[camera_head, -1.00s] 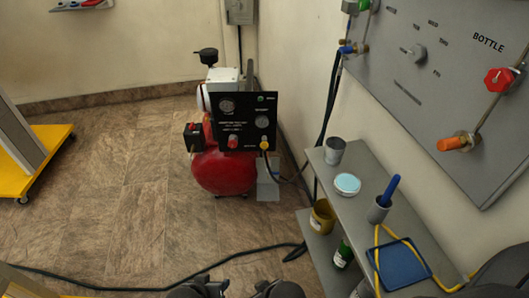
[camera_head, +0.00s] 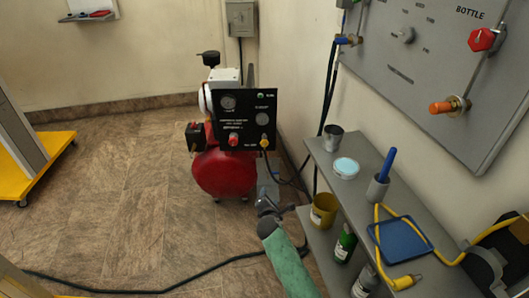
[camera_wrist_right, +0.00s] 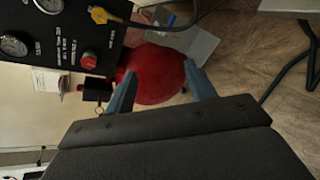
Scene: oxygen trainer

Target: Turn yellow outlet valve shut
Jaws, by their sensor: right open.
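The yellow outlet valve (camera_head: 264,143) sits at the lower right corner of the black panel (camera_head: 246,118) on the red compressor. In the right wrist view the yellow valve (camera_wrist_right: 98,14) is at the upper left, with a hose running from it. My right gripper (camera_head: 266,203) is below the panel in the head view, apart from the valve. In the right wrist view its fingers (camera_wrist_right: 160,74) are spread with nothing held; the red tank (camera_wrist_right: 153,75) shows beyond them. My left gripper is out of view.
A grey shelf (camera_head: 352,190) with cups, a yellow pot (camera_head: 323,210) and a blue tray (camera_head: 402,246) stands close on the right. A black cable (camera_head: 150,291) crosses the floor.

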